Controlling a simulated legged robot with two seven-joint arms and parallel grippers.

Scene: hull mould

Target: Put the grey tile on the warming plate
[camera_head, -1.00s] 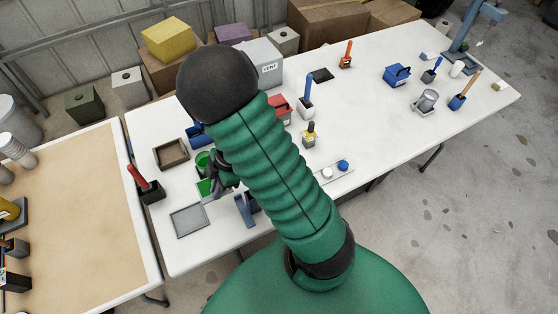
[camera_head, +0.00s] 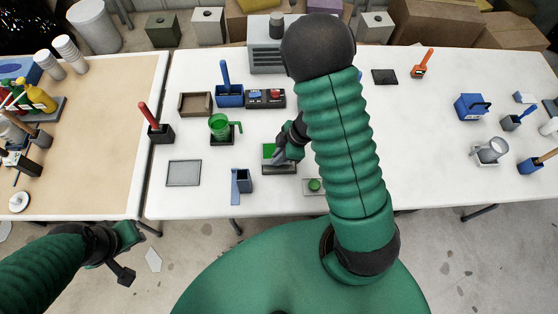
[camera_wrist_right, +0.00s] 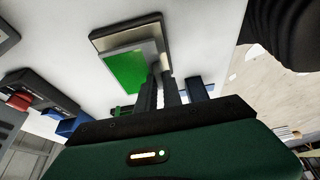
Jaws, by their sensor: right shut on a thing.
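The slab I take for the grey tile (camera_head: 269,150) has a green face; the right wrist view shows the tile (camera_wrist_right: 126,72) with green on its top and a grey edge. It lies on or just over a dark-sided block with a pale top, probably the warming plate (camera_wrist_right: 104,42), also in the head view (camera_head: 283,169). I cannot tell whether they touch. My right gripper (camera_head: 284,152) is shut at the tile's edge; its fingers show in the wrist view (camera_wrist_right: 160,88). My left gripper (camera_head: 130,254) hangs empty off the table's front; its jaw opening is unclear.
A red-handled tool (camera_head: 149,115) stands left.

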